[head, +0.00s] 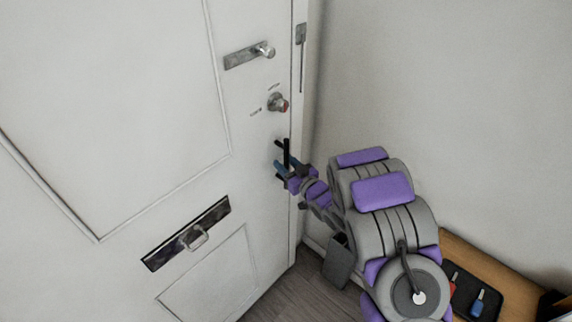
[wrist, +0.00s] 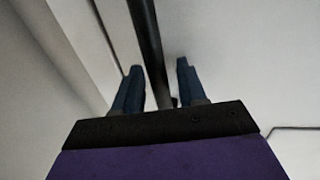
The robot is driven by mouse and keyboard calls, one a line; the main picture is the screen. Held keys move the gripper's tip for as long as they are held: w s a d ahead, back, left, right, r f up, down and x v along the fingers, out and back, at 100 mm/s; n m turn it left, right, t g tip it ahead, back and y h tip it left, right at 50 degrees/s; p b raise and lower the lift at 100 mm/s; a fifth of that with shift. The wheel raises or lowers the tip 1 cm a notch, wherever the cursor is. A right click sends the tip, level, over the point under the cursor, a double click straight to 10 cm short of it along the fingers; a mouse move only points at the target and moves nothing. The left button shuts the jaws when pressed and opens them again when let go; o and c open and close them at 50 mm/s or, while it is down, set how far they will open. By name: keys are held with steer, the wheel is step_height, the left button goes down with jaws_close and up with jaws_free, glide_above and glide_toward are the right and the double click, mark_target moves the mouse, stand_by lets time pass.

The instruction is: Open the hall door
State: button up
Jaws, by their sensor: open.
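The white panelled hall door (head: 120,75) fills the left of the head view. The handle is not recognisable there.
A dark plate with a metal ring (head: 188,232) is low on the door. A plain wall (head: 440,90) stands to the right. A wooden top (head: 520,291) at lower right holds a red (head: 453,283) and a blue item (head: 477,304). Grey floor (head: 300,290) shows below the door.

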jaws_close()
stand_by(0.3)
stand_by(0.3)
